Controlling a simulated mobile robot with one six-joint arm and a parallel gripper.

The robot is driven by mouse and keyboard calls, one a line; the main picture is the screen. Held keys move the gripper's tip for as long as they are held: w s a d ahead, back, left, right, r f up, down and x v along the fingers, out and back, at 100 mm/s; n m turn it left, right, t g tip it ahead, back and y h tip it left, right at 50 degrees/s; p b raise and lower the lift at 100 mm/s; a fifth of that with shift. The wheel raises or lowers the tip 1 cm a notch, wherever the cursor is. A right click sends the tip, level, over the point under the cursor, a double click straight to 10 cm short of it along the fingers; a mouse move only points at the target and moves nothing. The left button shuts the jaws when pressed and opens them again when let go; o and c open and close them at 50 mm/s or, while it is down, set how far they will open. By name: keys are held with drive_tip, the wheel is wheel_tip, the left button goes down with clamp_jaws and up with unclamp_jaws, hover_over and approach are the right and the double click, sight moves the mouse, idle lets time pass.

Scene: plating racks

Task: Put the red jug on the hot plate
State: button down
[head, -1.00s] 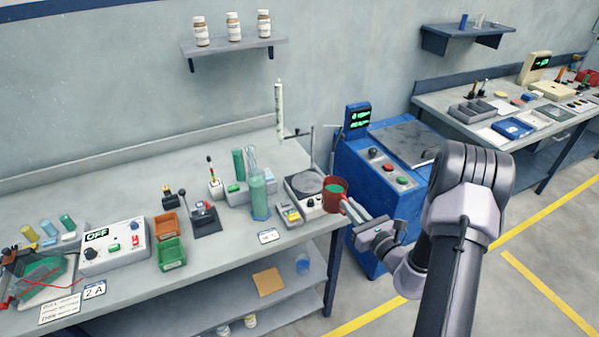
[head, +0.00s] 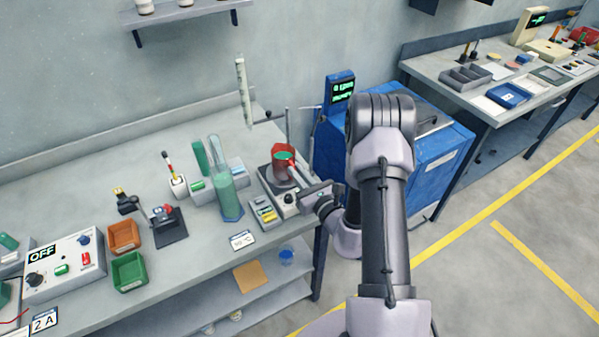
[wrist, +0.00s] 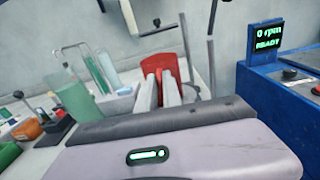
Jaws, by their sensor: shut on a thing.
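The red jug (head: 284,170), with green contents showing at its open top, is upright over the hot plate (head: 266,183) near the right end of the bench. I cannot tell if its base touches the plate, whose top is mostly hidden behind it. My gripper (head: 298,174) is shut on the jug from its right side. In the wrist view the red jug (wrist: 163,63) shows beyond the two pale fingers of my gripper (wrist: 160,88). The hot plate's front, with its knob, faces the bench's front edge.
A tray of small colored pieces (head: 264,212) sits left of the hot plate. Green cylinders (head: 226,195) stand further left. A thin stand rod (head: 287,128) rises behind the jug. A blue machine (head: 425,160) with a screen stands to the right.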

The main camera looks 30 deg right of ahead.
drive_tip(key=shift+d, duration=0.3)
drive_tip(key=shift+w+a, duration=0.1)
drive_tip(key=shift+a, duration=0.35)
drive_tip(key=c, duration=1.5)
unclamp_jaws()
drive_tip(key=shift+d, duration=0.15)
